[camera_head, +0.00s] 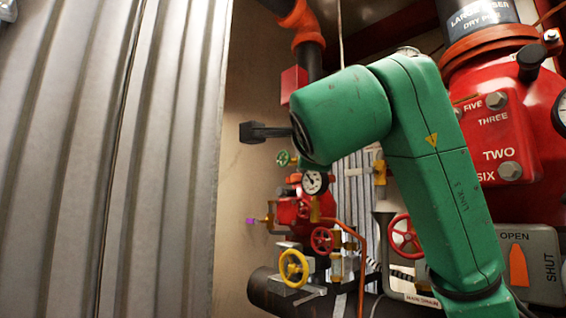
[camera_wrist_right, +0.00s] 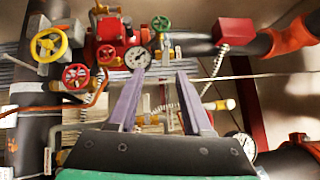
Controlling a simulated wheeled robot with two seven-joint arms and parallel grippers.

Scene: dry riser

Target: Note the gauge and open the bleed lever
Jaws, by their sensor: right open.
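A small white-faced dial gauge (camera_head: 314,182) sits on red valve pipework in the middle of the head view. It also shows in the right wrist view (camera_wrist_right: 138,57), where its reading is too small to tell. My left gripper is out of view.
Yellow (camera_head: 294,268), red (camera_head: 322,240) and green (camera_head: 283,158) handwheels crowd around the gauge. A large red valve (camera_head: 510,140) stands right, with a grey OPEN/SHUT plate (camera_head: 540,245) below. A corrugated metal wall (camera_head: 110,160) fills the left. My green right arm hides part of the pipework.

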